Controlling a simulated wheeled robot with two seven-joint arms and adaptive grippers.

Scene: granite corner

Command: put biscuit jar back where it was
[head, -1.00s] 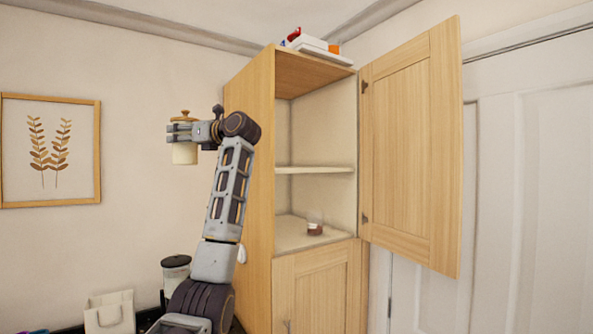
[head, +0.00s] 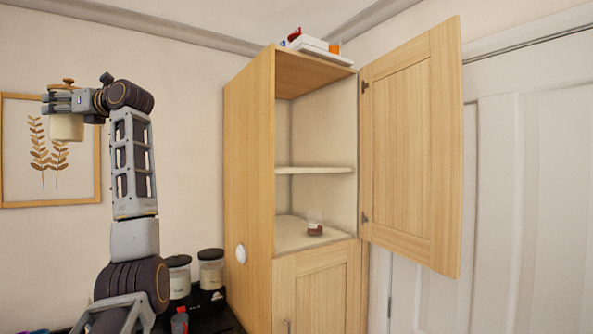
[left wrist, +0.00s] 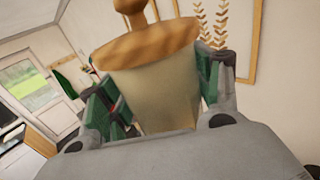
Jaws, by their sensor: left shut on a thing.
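The biscuit jar (head: 66,128) is cream with a wooden knobbed lid. My left gripper (head: 62,102) is shut on it and holds it upright in the air at the left, in front of the framed picture. In the left wrist view the jar (left wrist: 155,90) sits between the two green-padded fingers, its lid above them. The tall wooden cupboard (head: 248,170) stands to the right, apart from the jar. Its upper door (head: 412,150) is open. A shelf (head: 315,170) divides the upper part, and the space above it looks empty. My right gripper is not in view.
A small jar with dark contents (head: 315,228) stands on the cupboard's lower level. White boxes (head: 315,46) lie on top of the cupboard. Two lidded canisters, one at the left (head: 178,275) and one at the right (head: 210,268), stand on the dark counter. A framed picture (head: 97,150) hangs on the wall.

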